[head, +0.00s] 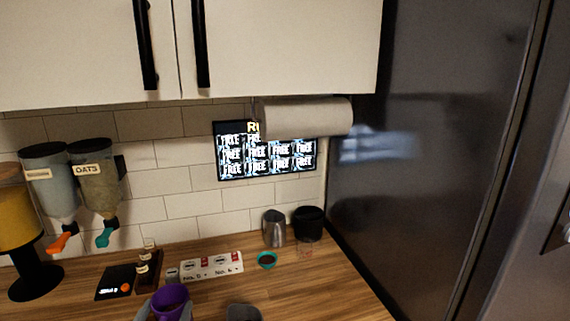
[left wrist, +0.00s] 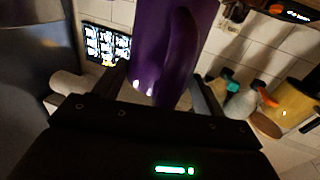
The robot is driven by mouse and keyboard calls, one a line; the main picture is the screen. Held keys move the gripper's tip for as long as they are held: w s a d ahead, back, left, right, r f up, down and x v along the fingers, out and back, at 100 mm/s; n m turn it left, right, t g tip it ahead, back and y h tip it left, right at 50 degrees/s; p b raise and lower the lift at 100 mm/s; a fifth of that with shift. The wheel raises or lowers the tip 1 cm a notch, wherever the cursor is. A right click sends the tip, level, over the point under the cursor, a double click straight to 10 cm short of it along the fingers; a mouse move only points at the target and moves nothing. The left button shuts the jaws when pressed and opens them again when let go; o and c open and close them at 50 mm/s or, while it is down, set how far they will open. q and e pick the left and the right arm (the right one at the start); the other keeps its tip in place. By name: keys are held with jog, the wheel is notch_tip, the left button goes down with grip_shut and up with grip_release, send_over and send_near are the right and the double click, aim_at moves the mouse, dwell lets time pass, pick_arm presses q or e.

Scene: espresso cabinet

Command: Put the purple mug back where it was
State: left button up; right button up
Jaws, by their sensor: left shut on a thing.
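The purple mug (head: 170,300) is at the bottom edge of the head view, in front of the wooden counter. My left gripper (head: 167,311) is shut on it, with a grey finger on each side. In the left wrist view the mug (left wrist: 170,45) fills the top middle, its handle facing the camera, between the fingers of my left gripper (left wrist: 162,90). The mug's lower part is cut off in the head view, so I cannot tell whether it touches the counter. My right gripper is not in view.
A white tray marked No. 5 and No. 6 (head: 211,266), a black scale (head: 115,283), a small bottle rack (head: 148,270), a teal cup (head: 267,260), a steel pitcher (head: 274,228) and a black container (head: 308,223) stand on the counter (head: 320,285). A grey object (head: 243,312) is partly cut off.

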pick_arm(q)
jog(key=shift+m+h, duration=0.3)
jog(key=shift+h, duration=0.2)
jog(key=d, duration=0.3)
jog(key=d+r, duration=0.1)
jog(key=shift+s+d, duration=0.25)
jog(key=shift+s, duration=0.15)
